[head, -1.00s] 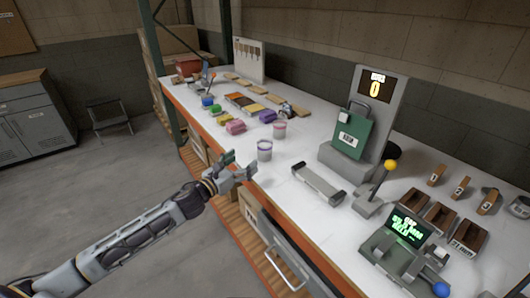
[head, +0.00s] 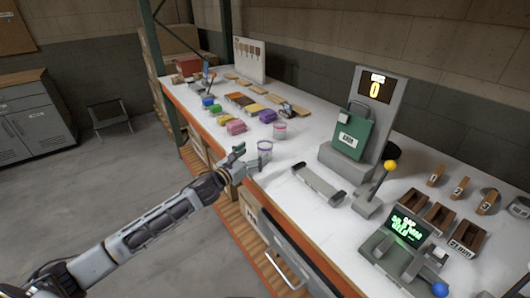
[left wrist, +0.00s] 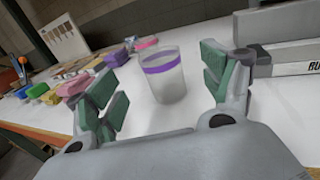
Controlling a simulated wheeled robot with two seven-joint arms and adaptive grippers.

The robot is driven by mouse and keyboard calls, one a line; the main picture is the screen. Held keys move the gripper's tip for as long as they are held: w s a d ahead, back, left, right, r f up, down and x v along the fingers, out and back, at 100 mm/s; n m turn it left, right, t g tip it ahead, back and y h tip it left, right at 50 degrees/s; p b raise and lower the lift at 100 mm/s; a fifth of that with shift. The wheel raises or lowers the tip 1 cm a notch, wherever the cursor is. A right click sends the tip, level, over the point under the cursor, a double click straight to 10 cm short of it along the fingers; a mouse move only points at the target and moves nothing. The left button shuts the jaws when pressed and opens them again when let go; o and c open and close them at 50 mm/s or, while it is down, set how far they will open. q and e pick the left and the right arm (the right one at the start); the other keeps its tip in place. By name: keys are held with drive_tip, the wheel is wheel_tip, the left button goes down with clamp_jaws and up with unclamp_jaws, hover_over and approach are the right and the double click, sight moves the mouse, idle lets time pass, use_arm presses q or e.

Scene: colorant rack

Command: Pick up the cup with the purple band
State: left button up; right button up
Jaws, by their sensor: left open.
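The cup with the purple band (head: 265,148) stands upright on the white bench top near its front edge. In the left wrist view the clear cup (left wrist: 167,80) shows between my spread fingers, a little beyond the fingertips. My left gripper (head: 240,160) is open and empty, just to the left of the cup in the head view. Its green finger pads also show in the left wrist view (left wrist: 160,85). I cannot tell whether a pad touches the cup. My right gripper is not in view.
A cup with a pink band (head: 280,130) stands just behind. Pink (head: 236,127) and purple (head: 267,116) blocks lie farther back. A grey bar-shaped fixture (head: 319,182) is to the right, before the green-fronted display stand (head: 350,135). The bench's orange front edge (head: 272,220) is close.

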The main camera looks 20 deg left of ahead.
sight(260, 148)
use_arm(q)
drive_tip(key=shift+x, duration=0.9)
drive_tip(key=shift+w+d, duration=0.15)
drive_tip(key=shift+w, duration=0.15)
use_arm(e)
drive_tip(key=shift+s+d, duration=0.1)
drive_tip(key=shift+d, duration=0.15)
use_arm(q)
drive_tip(key=shift+w, duration=0.1)
drive_tip(key=shift+w+d+r, duration=0.1)
drive_tip(key=shift+w+d, duration=0.05)
drive_tip(key=shift+w, duration=0.25)
drive_tip(key=shift+x, duration=1.3)
drive_tip(key=shift+p+x, duration=0.3)
drive_tip(key=shift+x, duration=0.45)
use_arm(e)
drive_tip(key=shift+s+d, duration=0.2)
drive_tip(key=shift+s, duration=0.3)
